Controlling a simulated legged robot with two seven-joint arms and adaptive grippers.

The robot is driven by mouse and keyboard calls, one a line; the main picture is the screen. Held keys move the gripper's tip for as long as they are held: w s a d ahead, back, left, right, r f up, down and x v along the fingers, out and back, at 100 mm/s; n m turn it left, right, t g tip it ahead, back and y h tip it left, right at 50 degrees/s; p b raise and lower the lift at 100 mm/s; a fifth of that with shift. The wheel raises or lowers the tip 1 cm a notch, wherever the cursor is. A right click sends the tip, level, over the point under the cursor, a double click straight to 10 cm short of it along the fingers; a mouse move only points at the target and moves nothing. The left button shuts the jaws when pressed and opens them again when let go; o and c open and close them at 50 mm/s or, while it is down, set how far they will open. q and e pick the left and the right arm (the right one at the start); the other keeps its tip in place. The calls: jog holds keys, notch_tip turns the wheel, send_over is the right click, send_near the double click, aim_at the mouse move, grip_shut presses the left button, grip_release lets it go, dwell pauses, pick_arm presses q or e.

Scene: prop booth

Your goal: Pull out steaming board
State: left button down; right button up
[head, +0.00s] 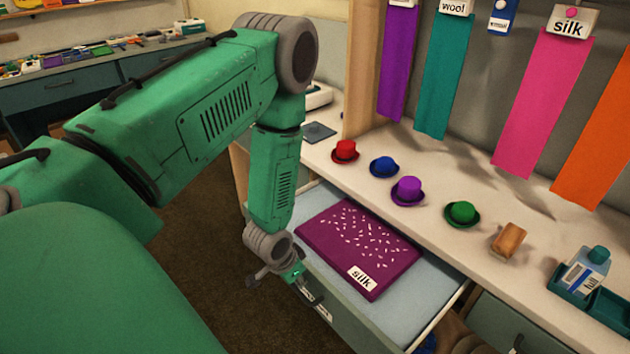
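A pale blue-grey board (400,318), which looks like the steaming board, sticks out from under the counter like a drawer. A flat purple piece with pale flecks and a "silk" label (358,245) lies on it. My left gripper (312,297) is low at the board's front edge, beside a small white label there. It is small and dark, and I cannot tell whether its fingers are shut on a handle. My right gripper is not in view.
The counter (545,265) above holds red, blue, purple and green small hats (408,190), a brown block (509,240) and a bottle in a teal tray (588,268). Fabric strips hang behind. Brown floor (205,240) is open left of the board.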

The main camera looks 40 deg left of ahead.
pick_arm(q)
jog(key=shift+s+a, duration=0.1)
jog(key=shift+s, duration=1.2)
jog(key=shift+r, duration=0.1)
